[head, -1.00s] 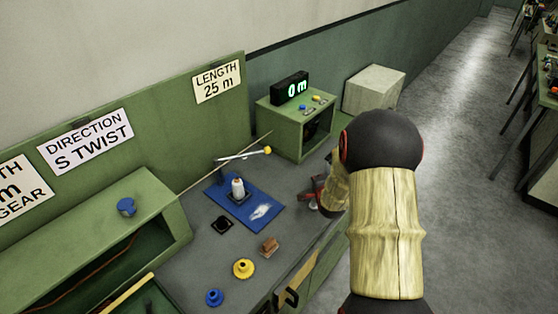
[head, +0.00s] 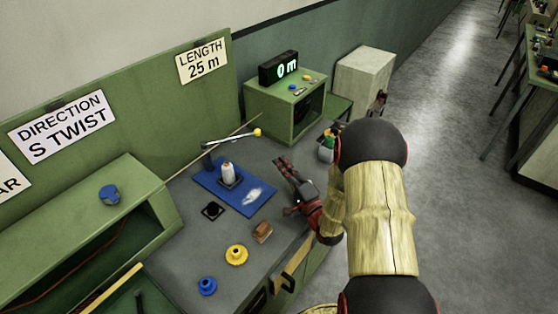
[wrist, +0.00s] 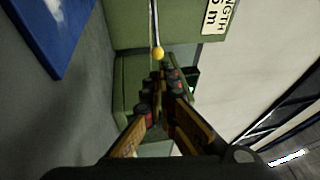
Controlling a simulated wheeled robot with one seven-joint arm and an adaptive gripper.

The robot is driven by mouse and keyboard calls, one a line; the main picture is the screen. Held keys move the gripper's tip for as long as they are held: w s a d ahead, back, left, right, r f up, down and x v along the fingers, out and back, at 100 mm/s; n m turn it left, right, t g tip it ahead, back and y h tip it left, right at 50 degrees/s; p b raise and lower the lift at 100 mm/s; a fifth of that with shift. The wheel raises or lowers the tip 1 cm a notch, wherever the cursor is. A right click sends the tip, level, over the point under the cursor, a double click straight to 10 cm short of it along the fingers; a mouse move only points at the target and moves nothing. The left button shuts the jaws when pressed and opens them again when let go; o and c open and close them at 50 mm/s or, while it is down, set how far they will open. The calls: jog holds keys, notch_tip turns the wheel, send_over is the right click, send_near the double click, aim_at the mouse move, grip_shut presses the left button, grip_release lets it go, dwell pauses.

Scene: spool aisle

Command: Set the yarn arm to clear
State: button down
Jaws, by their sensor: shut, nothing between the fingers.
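The yarn arm (head: 230,138) is a thin pale rod with a yellow ball at its end, set above the back of the blue plate (head: 207,180). It points right, toward the green box. In the wrist view the rod (wrist: 155,25) comes down from the top, its ball just beyond my fingertips. My gripper (head: 284,163) is shut and empty above the bench, to the right of and nearer than the ball. The fingers show shut in the wrist view (wrist: 162,88). I see no clear mark near the rod.
A white spool (head: 228,172) stands on the blue plate beside white fluff. A green box (head: 288,118) with buttons carries a display (head: 278,68) reading 0 m.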

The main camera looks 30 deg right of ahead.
aim_at(260, 134)
jog(key=w+b, duration=0.1)
jog(key=w, duration=0.3)
jog(key=w+r+b, duration=0.1)
jog(key=w, duration=0.3)
jog(key=w+r+b, duration=0.1)
jog(key=w, duration=0.2)
jog(key=shift+w+d+r, duration=0.1)
jog(key=shift+w, duration=0.3)
jog(key=w, duration=0.1)
jog(key=w+d, duration=0.1)
jog(key=shift+w, duration=0.35)
jog(key=shift+b, duration=0.35)
